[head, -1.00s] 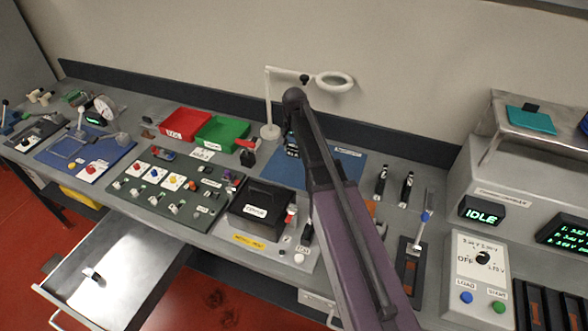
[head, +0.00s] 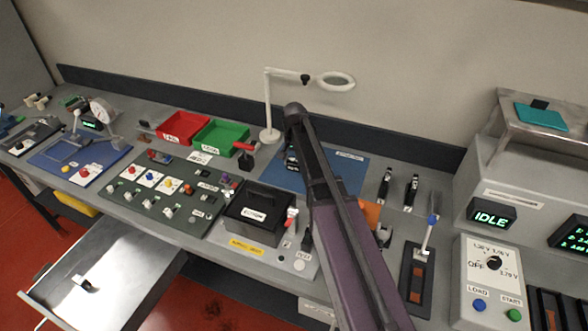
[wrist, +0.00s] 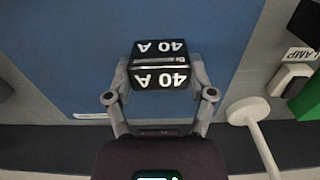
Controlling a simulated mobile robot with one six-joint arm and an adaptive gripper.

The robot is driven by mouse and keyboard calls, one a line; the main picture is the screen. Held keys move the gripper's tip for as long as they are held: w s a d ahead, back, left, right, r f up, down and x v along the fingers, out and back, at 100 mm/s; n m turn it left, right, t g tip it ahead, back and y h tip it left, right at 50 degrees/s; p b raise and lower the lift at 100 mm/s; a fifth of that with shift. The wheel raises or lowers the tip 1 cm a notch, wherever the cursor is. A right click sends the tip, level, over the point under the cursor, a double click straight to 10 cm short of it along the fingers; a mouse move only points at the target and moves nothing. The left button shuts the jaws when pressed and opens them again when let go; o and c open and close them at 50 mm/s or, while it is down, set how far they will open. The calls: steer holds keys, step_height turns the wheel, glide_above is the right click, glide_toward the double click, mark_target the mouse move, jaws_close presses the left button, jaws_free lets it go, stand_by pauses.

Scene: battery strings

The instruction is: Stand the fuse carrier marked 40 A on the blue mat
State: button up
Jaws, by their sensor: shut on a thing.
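The fuse carrier (wrist: 160,62) is a black block with "40 A" in white on two of its faces. In the wrist view it sits between the two fingers of my gripper (wrist: 161,76), which is shut on it. The blue mat (wrist: 62,50) lies under and around the carrier in that view. The mat also shows in the head view (head: 347,175), partly behind my arm. My arm hides most of my gripper in the head view. I cannot tell whether the carrier touches the mat or hangs above it.
A magnifier lamp (head: 270,134) stands beside the mat's left edge; its round base (wrist: 247,110) is close to my gripper in the wrist view. A green bin (head: 222,137) and a red bin (head: 183,125) are further left. The mat's right part looks clear.

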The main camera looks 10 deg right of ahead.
mark_target(295, 168)
steer(key=shift+f+b, duration=1.9)
steer(key=shift+f, duration=0.15)
steer(key=o, duration=1.2)
step_height(295, 168, up, 12)
steer(key=p, duration=1.2)
steer(key=shift+r, duration=0.2)
